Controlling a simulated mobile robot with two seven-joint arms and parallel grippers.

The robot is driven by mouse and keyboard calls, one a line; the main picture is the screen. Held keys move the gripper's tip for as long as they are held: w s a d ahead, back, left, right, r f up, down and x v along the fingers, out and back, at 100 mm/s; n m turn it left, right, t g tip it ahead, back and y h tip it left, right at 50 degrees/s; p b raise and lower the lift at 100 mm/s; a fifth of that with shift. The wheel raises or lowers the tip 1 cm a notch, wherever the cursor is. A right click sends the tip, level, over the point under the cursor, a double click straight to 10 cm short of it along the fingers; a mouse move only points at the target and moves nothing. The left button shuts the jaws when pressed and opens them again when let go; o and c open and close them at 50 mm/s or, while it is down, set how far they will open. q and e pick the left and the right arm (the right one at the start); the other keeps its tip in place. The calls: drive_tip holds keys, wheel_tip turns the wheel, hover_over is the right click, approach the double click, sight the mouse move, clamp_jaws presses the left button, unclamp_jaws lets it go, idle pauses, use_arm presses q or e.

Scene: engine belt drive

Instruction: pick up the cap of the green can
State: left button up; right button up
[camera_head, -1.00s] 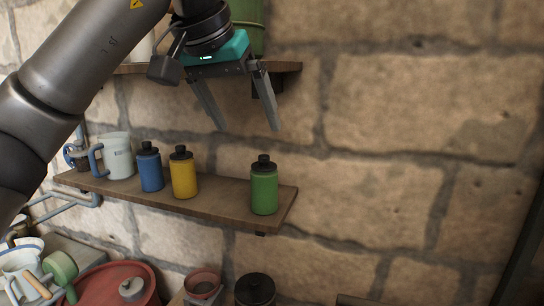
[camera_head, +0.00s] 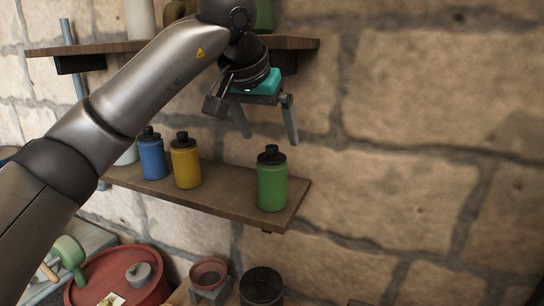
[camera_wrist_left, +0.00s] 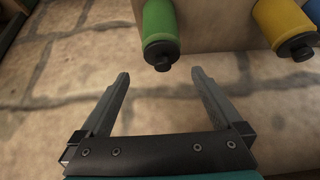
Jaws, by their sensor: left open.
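The green can (camera_head: 272,187) stands upright near the right end of the lower wooden shelf. Its black cap (camera_head: 271,155) is on top of it. In the left wrist view the green can (camera_wrist_left: 160,25) hangs in from the top edge, with its black cap (camera_wrist_left: 161,55) facing my gripper. My left gripper (camera_head: 269,140) is open and empty, pointing down just above the cap. In the left wrist view the fingers (camera_wrist_left: 160,80) are spread, with the cap a little beyond the gap between their tips. My right gripper is not in view.
A yellow can (camera_head: 186,164) and a blue can (camera_head: 152,158) stand left on the same lower shelf (camera_head: 225,200). An upper shelf (camera_head: 300,43) holds containers behind my arm. A red drum (camera_head: 120,275) and a black-lidded jar (camera_head: 261,286) are below. The wall's right side is clear.

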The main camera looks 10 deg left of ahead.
sight(272, 146)
use_arm(q)
drive_tip(key=shift+p+x, duration=0.35)
drive_tip(key=shift+x, duration=2.3)
drive_tip(key=shift+w+a, duration=0.1)
drive_tip(key=shift+a, duration=0.05)
drive_tip(key=shift+c, duration=0.2)
drive_tip(key=shift+r, duration=0.1)
drive_tip(key=c, duration=1.3)
drive_tip(key=shift+r, duration=0.15)
